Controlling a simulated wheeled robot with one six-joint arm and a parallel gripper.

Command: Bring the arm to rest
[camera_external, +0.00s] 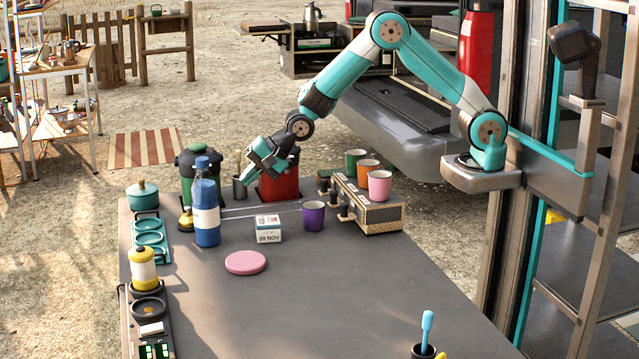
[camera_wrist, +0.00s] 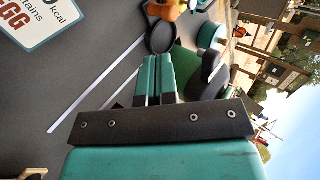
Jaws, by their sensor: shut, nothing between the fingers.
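My gripper (camera_external: 250,178) is at the far end of the tailgate table (camera_external: 330,290), with my teal arm reaching down from the right. It points down and to the left, in front of a red canister (camera_external: 283,186) and close to a dark grey cup (camera_external: 239,191). I cannot tell if it touches either. In the wrist view, the two teal fingers of my gripper (camera_wrist: 155,68) lie side by side, shut, with nothing seen between them.
A blue bottle (camera_external: 207,222) stands left of my gripper. A white box (camera_external: 268,229), purple cup (camera_external: 313,216) and pink disc (camera_external: 246,262) stand nearer. A wooden crate (camera_external: 378,217) at right bears three cups. The table's front middle is clear.

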